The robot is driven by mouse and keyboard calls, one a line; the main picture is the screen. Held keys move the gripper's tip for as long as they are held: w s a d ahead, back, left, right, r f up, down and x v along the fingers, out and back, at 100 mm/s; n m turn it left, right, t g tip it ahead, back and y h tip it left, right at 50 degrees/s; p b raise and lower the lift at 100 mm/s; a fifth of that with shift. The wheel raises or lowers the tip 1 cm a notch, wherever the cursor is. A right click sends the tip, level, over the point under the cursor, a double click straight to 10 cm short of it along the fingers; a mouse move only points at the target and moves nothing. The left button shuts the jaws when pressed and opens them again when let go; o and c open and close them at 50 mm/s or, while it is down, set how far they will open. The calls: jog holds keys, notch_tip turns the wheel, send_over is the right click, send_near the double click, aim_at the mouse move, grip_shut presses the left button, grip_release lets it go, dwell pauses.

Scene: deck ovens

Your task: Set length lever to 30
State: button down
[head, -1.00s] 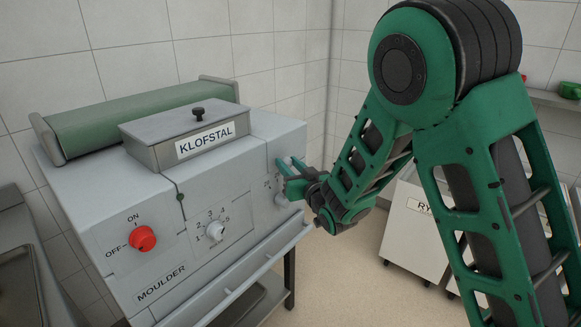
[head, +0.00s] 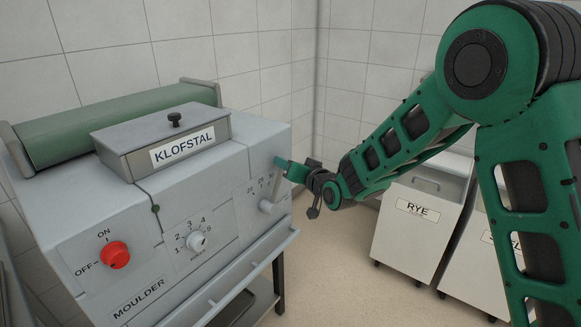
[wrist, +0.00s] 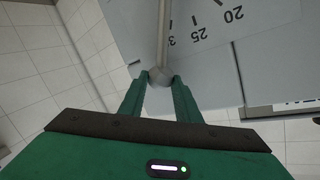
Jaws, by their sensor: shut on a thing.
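The length lever (wrist: 164,35) is a thin grey rod with a round ball knob (wrist: 160,76) at its end. In the wrist view, where the scale appears upside down, the rod lies over part of a label starting with 3, past the 25 mark. In the head view the lever (head: 268,205) sits at the right end of the moulder's front panel (head: 235,215), tilted up to the right. My gripper (wrist: 160,78) is shut on the ball knob, one finger on each side.
The panel also carries a red on/off knob (head: 115,254) and a numbered dial (head: 197,241). A KLOFSTAL box (head: 160,140) and green roller (head: 110,125) sit on top. A RYE bin (head: 418,225) stands behind my arm; floor shows between.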

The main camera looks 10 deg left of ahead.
jog(key=shift+w+d+f+m, duration=0.25)
jog(key=shift+w+m, duration=0.15)
jog(key=c, duration=1.3)
grip_release()
jog(key=shift+w, duration=0.1)
jog(key=v, duration=1)
jog(key=shift+s+d, duration=0.25)
jog(key=shift+d, duration=0.05)
jog(key=shift+r, duration=0.15)
